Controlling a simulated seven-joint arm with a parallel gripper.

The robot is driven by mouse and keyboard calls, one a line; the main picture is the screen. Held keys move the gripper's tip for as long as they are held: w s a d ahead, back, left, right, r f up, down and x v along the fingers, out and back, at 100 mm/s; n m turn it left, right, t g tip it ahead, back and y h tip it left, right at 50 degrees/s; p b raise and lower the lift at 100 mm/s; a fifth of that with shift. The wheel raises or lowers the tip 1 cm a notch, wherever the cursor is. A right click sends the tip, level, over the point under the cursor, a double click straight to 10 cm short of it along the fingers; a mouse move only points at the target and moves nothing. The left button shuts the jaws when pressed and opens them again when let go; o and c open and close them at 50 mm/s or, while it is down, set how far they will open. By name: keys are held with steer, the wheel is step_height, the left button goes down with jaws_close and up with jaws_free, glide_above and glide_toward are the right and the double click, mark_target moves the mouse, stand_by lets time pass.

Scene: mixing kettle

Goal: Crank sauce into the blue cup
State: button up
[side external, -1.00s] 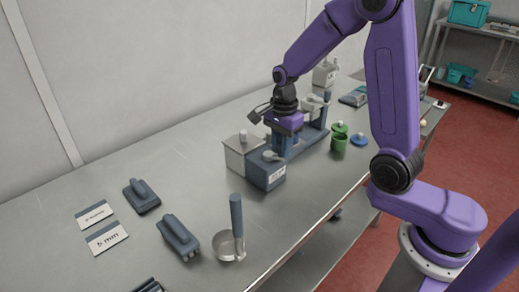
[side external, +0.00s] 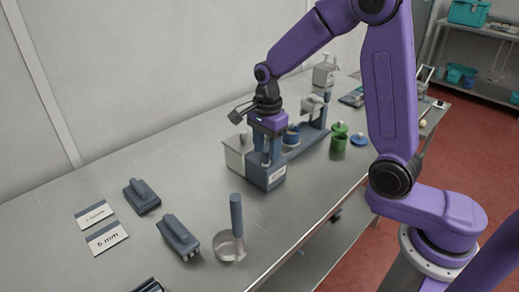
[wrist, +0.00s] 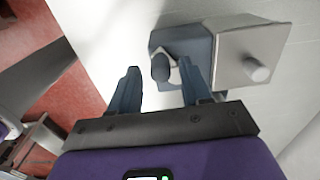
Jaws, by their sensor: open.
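My gripper (side external: 270,158) is open, pointing down over the near end of the dark blue-grey dispenser (side external: 257,176). In the wrist view my gripper's fingers (wrist: 160,85) are apart, and a rounded grey knob (wrist: 160,67) on the dispenser shows between them, nearer the right finger. I cannot tell whether they touch. A lidded pale box (side external: 236,157) is at the dispenser's left side; its lid knob (wrist: 257,70) shows in the wrist view. The sauce is not clearly visible.
The table's middle is clear.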

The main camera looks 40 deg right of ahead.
steer(key=shift+r, duration=2.75)
